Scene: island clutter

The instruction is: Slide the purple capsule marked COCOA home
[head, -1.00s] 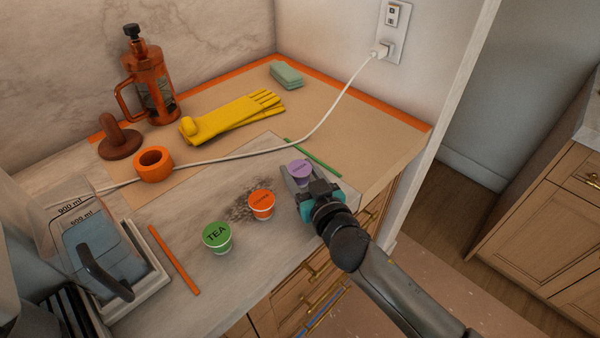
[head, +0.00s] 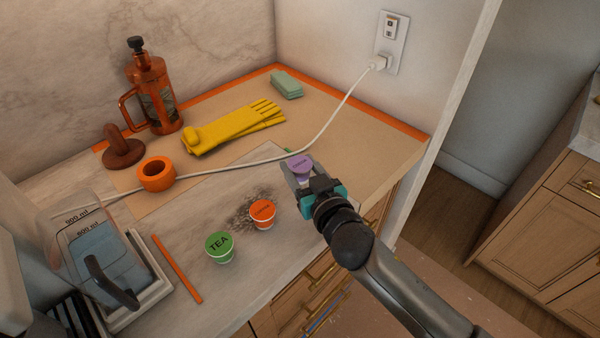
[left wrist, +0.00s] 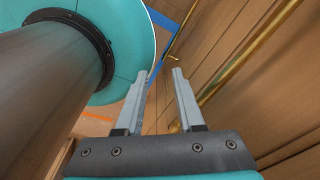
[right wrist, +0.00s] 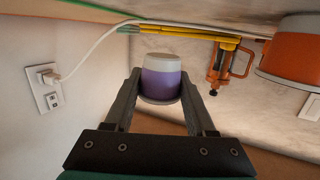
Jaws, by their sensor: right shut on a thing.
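The purple capsule marked COCOA (head: 300,163) is in my right gripper (head: 303,178), near the counter's right edge. In the right wrist view, the purple capsule (right wrist: 161,82) sits between the two fingertips, which press on its sides. That picture is upside down, and the capsule looks clear of the counter. My left gripper (left wrist: 157,78) shows only in the left wrist view. Its fingers are apart with nothing between them, near wooden drawer fronts. An orange capsule (head: 262,213) and a green capsule marked TEA (head: 220,246) stand on the counter to the left.
A white cable (head: 240,158) crosses the counter to the wall outlet. A water tank (head: 95,255) is at left.

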